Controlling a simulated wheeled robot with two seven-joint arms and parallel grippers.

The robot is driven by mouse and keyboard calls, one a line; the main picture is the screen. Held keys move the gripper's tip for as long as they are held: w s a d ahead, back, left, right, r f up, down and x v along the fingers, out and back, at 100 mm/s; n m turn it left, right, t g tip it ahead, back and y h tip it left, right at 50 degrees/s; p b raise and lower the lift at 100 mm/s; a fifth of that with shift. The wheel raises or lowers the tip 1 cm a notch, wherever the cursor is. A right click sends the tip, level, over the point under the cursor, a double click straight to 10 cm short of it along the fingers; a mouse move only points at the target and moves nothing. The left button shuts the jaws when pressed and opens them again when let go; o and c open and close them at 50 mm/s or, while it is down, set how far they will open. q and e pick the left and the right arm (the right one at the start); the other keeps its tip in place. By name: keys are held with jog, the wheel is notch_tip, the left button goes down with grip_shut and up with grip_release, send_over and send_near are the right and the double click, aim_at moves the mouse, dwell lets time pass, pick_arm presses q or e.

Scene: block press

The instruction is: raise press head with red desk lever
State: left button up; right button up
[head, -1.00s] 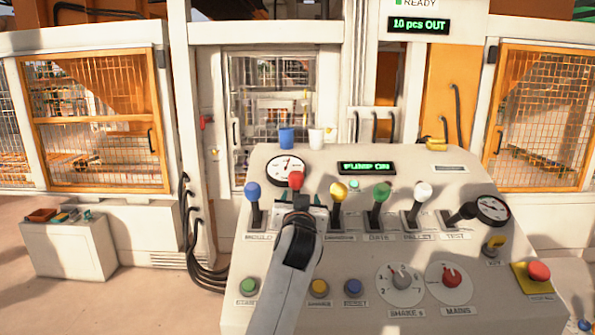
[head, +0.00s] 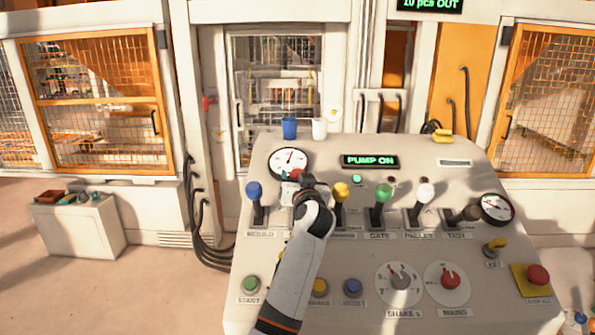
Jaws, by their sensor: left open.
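The red lever knob (head: 296,173) stands in the desk's lever row, just right of the blue-knobbed lever (head: 254,190). My left gripper (head: 292,186) is open at the red lever, and its wrist and fingers hide the lever's shaft and slot. I cannot tell whether the fingers touch it. The press (head: 278,92) shows behind the mesh window at the back; its head is hard to make out. My right gripper is not in view.
The sloped desk (head: 240,310) carries yellow (head: 341,190), green (head: 383,193) and white (head: 425,191) levers close to the right. A gauge (head: 289,162), a blue cup (head: 289,128) and a white cup (head: 319,128) are beyond. The display (head: 370,161) reads "PUMP ON".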

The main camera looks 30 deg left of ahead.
pick_arm(q)
jog(key=shift+w+a, duration=0.4)
grip_shut()
jog(key=s+d+t+y+b, duration=0.1)
jog(key=b, duration=0.5)
jog(key=s+d+t+y+b, duration=0.1)
jog(key=s+b, duration=0.1)
jog(key=b, duration=0.4)
jog(key=s+f+n+t+y+b, duration=0.1)
jog(key=b, duration=0.4)
jog(key=shift+s+d+b, duration=0.25)
jog(key=shift+d+b, duration=0.15)
grip_release()
